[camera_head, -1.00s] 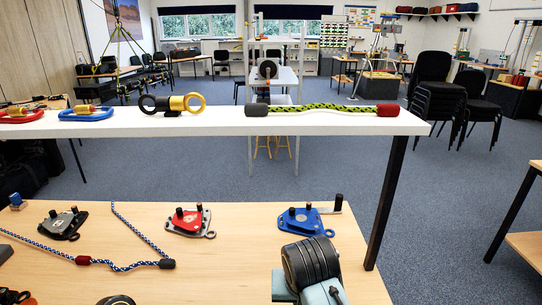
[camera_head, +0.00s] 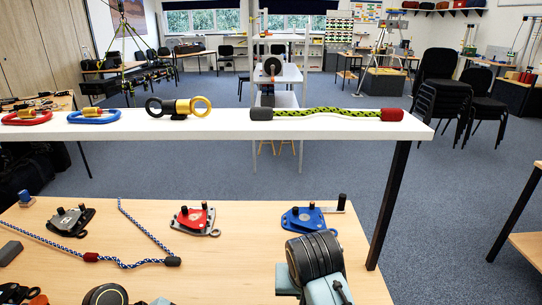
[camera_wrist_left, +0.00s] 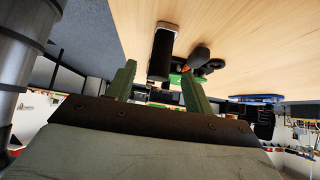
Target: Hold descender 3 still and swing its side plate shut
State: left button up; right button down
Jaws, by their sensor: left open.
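Three descenders lie in a row on the wooden table in the head view: a grey one (camera_head: 71,221), a red one (camera_head: 194,219) and a blue one (camera_head: 310,218). No numbers are readable, so I cannot tell which is descender 3. In the left wrist view my left gripper (camera_wrist_left: 159,70) is open, with its two green-grey fingers apart. Beyond the fingertips are a dark upright block (camera_wrist_left: 162,52) and a green item with a dark rounded part (camera_wrist_left: 199,56), partly hidden by a finger. I see nothing held. My right gripper is out of view.
A blue-and-white rope (camera_head: 140,224) with dark red and black ends lies on the table (camera_head: 240,240). A white shelf (camera_head: 225,127) crosses behind, carrying carabiners, a swivel (camera_head: 180,107) and a green rope sling (camera_head: 330,112). My right arm covers the table's front right.

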pick_arm(q)
jog(key=shift+p+v, duration=1.25)
jog(key=shift+v, duration=1.35)
